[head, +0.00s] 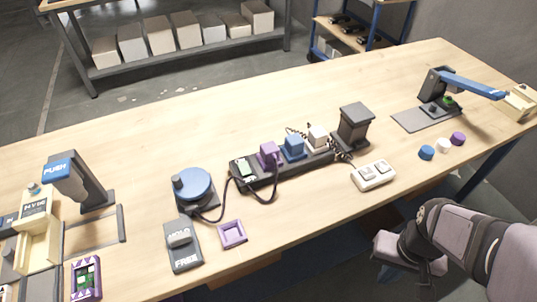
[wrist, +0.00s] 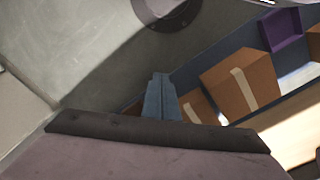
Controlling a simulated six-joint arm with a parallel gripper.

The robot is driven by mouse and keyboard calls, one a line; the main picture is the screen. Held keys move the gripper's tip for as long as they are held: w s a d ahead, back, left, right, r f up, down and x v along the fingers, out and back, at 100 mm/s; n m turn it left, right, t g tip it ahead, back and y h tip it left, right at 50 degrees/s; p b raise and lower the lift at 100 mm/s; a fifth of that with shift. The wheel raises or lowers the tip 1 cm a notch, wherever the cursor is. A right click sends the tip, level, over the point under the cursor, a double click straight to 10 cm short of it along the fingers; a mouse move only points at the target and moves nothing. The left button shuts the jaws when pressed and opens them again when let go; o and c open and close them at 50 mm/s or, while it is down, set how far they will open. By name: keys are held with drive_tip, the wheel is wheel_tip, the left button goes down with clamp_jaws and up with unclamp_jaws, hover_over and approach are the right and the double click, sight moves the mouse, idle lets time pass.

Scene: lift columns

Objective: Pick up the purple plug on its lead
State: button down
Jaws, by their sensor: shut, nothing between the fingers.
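The purple plug (head: 269,155) sits upright in the black power strip (head: 262,178) in the middle of the table, at the left of a row with a blue plug (head: 293,148) and a white plug (head: 318,138). A dark lead loops at the strip's left end, near the purple plug; I cannot trace its whole path. My gripper (wrist: 159,90) is shut and empty, its fingers together in the wrist view. In the head view it hangs off the table's front edge at lower right, well away from the plug, its fingertips not clearly visible. The plug is not in the wrist view.
A purple square frame (head: 232,234), a hold/free block (head: 183,245) and a blue round device (head: 194,188) stand left of the strip. A white switch box (head: 373,175) and a dark column (head: 354,127) stand right. Taped boxes (wrist: 240,85) show in the wrist view.

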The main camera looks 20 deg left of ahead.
drive_tip(key=c, duration=1.2)
unclamp_jaws()
